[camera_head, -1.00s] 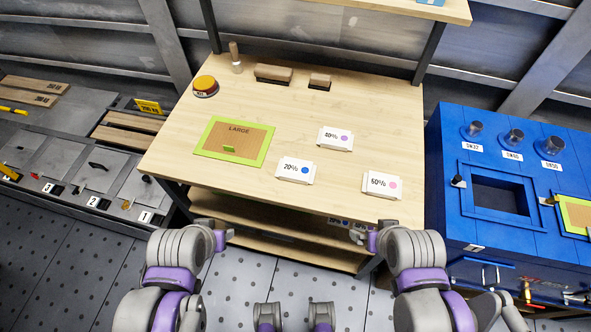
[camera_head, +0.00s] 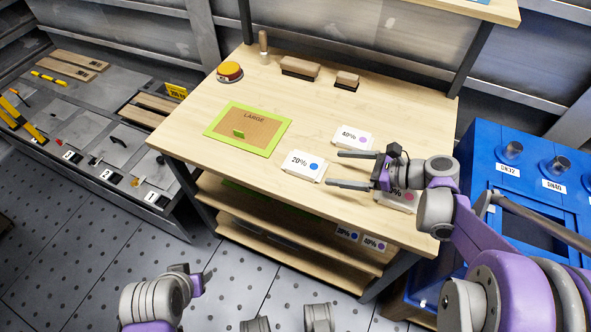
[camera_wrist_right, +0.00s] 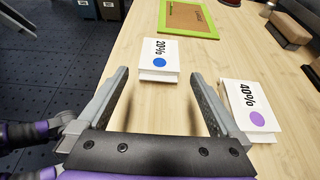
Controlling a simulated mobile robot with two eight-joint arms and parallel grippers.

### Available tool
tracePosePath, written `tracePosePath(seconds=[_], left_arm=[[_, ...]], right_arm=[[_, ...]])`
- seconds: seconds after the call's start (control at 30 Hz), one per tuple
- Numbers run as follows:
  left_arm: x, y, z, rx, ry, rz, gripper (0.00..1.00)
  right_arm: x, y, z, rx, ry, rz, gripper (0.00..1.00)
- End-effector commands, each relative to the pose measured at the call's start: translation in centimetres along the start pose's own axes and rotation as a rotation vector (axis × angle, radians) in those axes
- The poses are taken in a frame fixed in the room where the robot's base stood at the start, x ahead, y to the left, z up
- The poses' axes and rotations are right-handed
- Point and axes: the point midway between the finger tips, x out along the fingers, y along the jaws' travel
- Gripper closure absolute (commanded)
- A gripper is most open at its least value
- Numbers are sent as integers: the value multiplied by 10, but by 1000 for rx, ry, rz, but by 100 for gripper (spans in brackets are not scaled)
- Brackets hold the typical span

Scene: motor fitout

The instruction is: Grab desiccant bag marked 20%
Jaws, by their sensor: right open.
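The desiccant bag marked 20% (camera_head: 304,165) is a white packet with a blue dot, lying on the wooden table near its front edge. It also shows in the right wrist view (camera_wrist_right: 158,60), ahead of the fingers and roughly between their lines. My right gripper (camera_head: 348,170) is open and empty, its fingers pointing left toward the 20% bag; the fingertips are close to the bag's right side. It also shows in the right wrist view (camera_wrist_right: 158,78). My left gripper (camera_head: 192,280) is low in front of the table; its fingers are not clear.
The bag marked 40% (camera_head: 352,136), with a purple dot, lies just behind the right gripper. Another white bag (camera_head: 398,204) is partly hidden under the right gripper. A green-framed LARGE panel (camera_head: 248,128) lies to the left. More bags sit on the shelf below.

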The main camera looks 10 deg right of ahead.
Motion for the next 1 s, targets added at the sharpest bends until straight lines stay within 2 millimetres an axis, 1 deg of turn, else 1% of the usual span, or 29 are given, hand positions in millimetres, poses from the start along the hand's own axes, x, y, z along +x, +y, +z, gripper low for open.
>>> tracePosePath(seconds=[0.23, 0.3, 0.47, 0.57, 0.73, 0.83, 1.0], left_arm=[[5, 0, 2, 0, -2, 0, 50], [6, 0, 2, 0, -2, 0, 50], [7, 0, 3, 0, -2, 0, 50], [8, 0, 4, 0, -3, 0, 50], [12, 0, 5, 0, -4, 0, 50], [13, 0, 6, 0, -5, 0, 50], [13, 0, 6, 0, -5, 0, 50]], right_arm=[[38, 0, 1, 8, -7, 3, 0], [46, 0, 1, 8, -7, 3, 0], [57, 0, 1, 8, -6, 2, 0], [69, 0, 1, 7, -6, 2, 0], [95, 0, 2, 6, -6, 2, 0], [104, 0, 2, 7, -6, 2, 0], [106, 0, 2, 7, -5, -1, 0]])
